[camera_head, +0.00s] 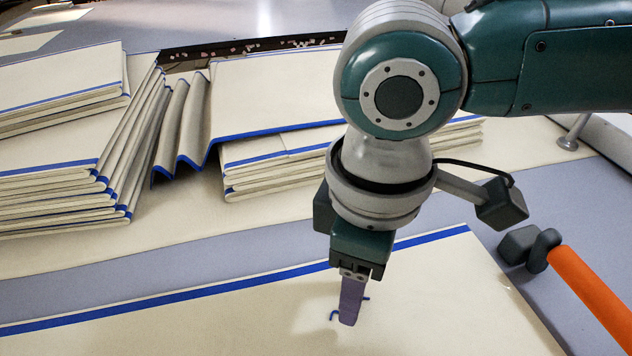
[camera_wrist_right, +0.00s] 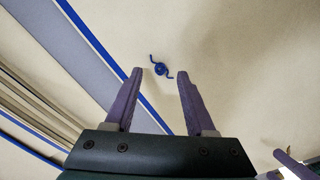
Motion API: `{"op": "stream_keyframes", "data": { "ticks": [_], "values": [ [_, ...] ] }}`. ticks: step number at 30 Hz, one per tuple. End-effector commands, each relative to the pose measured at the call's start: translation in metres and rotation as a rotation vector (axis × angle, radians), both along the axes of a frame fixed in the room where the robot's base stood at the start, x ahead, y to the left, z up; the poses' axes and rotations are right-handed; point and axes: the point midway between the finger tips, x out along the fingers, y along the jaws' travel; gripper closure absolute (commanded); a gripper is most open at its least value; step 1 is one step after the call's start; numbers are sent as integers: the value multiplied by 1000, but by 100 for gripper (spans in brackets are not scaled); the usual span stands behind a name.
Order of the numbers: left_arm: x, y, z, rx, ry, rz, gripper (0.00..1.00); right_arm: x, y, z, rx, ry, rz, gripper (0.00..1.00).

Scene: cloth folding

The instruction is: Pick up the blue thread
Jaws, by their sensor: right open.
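The blue thread (camera_wrist_right: 161,69) is a small tangled coil with two loose ends, lying on the cream cloth (camera_head: 440,290). In the head view, its ends (camera_head: 333,316) show on either side of my right gripper's finger, which hides the middle. My right gripper (camera_head: 349,318) points down over the thread. In the right wrist view, its two purple fingers (camera_wrist_right: 160,88) are apart with nothing between them, and the thread appears just beyond the tips, between their lines. A purple finger-like part, seemingly of my left gripper (camera_wrist_right: 291,163), shows at the lower right edge; its jaws cannot be made out.
Stacks of folded cream cloth with blue edges (camera_head: 60,150) stand at the back left and centre (camera_head: 270,165). An orange rod-like thing (camera_head: 590,295) with a dark grey end lies at the right. The cloth around the thread is clear and flat.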

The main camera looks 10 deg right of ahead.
Motion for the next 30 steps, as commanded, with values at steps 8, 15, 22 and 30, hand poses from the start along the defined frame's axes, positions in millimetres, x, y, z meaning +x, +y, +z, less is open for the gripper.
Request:
{"op": "stream_keyframes", "data": {
  "ticks": [8, 15, 22, 30],
  "values": [
    [0, 0, -8, 0, 0, 0, 0, 0, 0, -21, 0, 0, 0, 45],
    [0, 0, -8, 0, 0, 0, 0, 0, 0, -20, 0, 0, 0, 57],
    [0, 0, -8, 0, 1, -1, 0, 0, 0, -20, 0, 0, 0, 83],
    [0, 0, -8, 0, 1, -1, 0, 0, 0, -20, 0, 0, 0, 100]
  ]
}}
